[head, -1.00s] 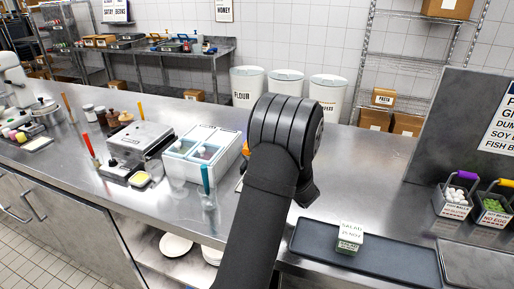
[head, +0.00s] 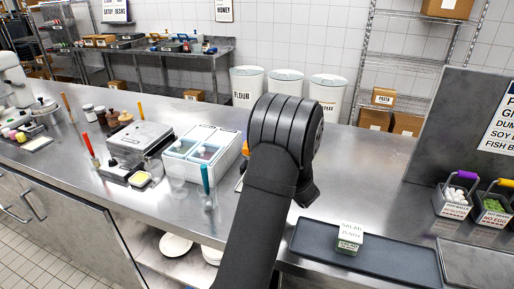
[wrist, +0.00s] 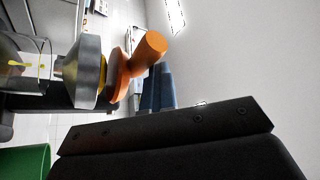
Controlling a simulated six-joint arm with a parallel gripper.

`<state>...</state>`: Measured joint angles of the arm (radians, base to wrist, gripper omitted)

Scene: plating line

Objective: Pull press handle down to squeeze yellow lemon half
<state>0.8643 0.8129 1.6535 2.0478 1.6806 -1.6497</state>
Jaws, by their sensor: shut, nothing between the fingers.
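In the wrist view the scene lies sideways. An orange knob-like part with a disc (wrist: 147,50), apparently the press handle, stands beside a grey cup-shaped part (wrist: 88,72). A thin strip of yellow, possibly the lemon half (wrist: 103,90), shows between them. A clear vessel (wrist: 25,75) is at the left. The black edge of my gripper (wrist: 168,126) crosses the lower part of the view, apart from the orange part. It is shut and empty; its fingertips are hard to make out. In the head view my arm hides the gripper and nearly all of the press; only a bit of orange (head: 245,148) shows.
A white bin with compartments (head: 202,172) and a grey box-shaped appliance (head: 140,138) stand left of my arm. A dark tray (head: 400,264) bearing a small labelled container (head: 349,238) lies to the right. A green rounded object (wrist: 25,162) is low in the wrist view.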

